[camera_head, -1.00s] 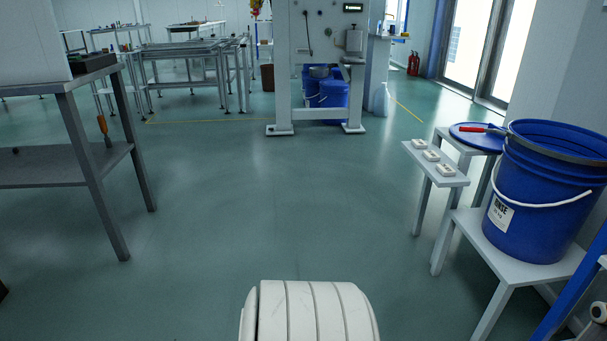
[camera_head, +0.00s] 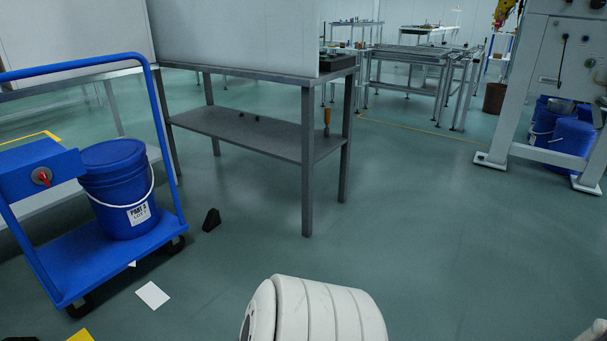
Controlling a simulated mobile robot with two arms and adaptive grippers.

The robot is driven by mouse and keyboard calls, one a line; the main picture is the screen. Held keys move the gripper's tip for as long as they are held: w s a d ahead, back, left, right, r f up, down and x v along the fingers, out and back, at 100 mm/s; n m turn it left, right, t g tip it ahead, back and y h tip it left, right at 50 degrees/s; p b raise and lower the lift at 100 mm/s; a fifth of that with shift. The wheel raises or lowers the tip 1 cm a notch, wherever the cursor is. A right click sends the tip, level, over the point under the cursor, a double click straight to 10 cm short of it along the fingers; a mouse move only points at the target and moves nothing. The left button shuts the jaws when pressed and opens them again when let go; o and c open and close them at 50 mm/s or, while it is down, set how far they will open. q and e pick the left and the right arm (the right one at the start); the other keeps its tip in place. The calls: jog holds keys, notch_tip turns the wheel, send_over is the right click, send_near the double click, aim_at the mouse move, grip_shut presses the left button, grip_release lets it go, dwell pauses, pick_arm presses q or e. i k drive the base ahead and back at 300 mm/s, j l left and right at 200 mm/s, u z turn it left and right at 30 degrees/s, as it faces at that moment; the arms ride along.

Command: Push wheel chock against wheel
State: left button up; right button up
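A small black wedge, the wheel chock (camera_head: 211,220), lies on the green floor at the left. It is right of a blue cart (camera_head: 110,248) and apart from it. The cart's near-side black wheel (camera_head: 80,306) and its right wheel (camera_head: 176,245) show under the blue deck. The chock is a short gap from the right wheel. Neither of my grippers is in view.
A blue bucket (camera_head: 123,190) stands on the cart. A grey workbench (camera_head: 250,135) with a lower shelf stands behind the chock. A white sheet (camera_head: 153,295) lies on the floor near the cart.

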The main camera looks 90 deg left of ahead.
aim_at(212, 219)
jog(key=u, duration=3.45)
